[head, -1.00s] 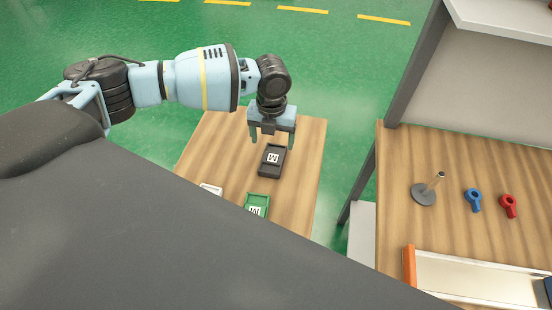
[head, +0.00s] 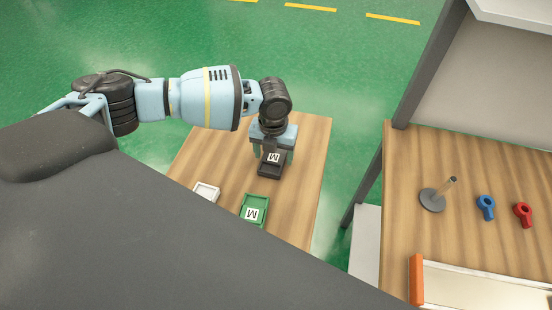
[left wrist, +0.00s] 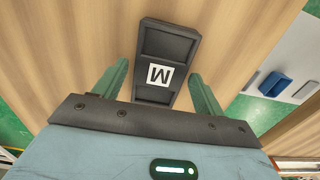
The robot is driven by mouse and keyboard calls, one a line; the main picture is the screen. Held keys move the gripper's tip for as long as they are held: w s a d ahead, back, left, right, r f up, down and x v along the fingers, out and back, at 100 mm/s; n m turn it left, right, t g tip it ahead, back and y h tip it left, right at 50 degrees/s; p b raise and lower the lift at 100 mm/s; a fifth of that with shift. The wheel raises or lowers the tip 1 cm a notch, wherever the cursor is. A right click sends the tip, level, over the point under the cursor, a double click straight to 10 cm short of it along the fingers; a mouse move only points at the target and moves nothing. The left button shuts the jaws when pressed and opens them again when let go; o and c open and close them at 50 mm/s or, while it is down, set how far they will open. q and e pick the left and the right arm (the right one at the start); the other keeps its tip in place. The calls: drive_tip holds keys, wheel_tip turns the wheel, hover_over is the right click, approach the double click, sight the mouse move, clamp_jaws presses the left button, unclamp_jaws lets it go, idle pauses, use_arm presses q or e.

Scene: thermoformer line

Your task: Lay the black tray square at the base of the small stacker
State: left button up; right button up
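The black tray (head: 270,170), with a white M label, lies on the wooden table under my left gripper. My left gripper (head: 273,153) points down at its far half. In the left wrist view the black tray (left wrist: 166,42) reaches between the fingers of the left gripper (left wrist: 160,88). The fingers are open, one on each side, with a gap to each tray wall. The tray lies slightly turned relative to the fingers. I cannot make out the small stacker for sure in these views. My right gripper is not in view.
A green tray (head: 253,210) with an M label and a white tray (head: 206,193) lie nearer on the wooden table (head: 308,175). A second table at right holds a spindle on a round base (head: 432,200), a blue part (head: 486,207) and a red part (head: 523,214).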

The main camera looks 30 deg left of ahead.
sight(274, 157)
use_arm(q)
drive_tip(key=c, duration=1)
drive_tip(key=shift+c, duration=0.2)
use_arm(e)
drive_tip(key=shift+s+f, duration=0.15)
use_arm(q)
drive_tip(key=shift+r, duration=0.15)
drive_tip(key=shift+r+p, duration=0.85)
drive_tip(key=shift+r, duration=0.95)
drive_tip(key=shift+r+p, duration=0.65)
drive_tip(key=shift+r, duration=0.95)
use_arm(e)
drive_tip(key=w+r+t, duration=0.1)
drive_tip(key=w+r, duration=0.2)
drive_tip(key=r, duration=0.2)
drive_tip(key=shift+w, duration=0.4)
use_arm(q)
drive_tip(key=shift+f, duration=0.1)
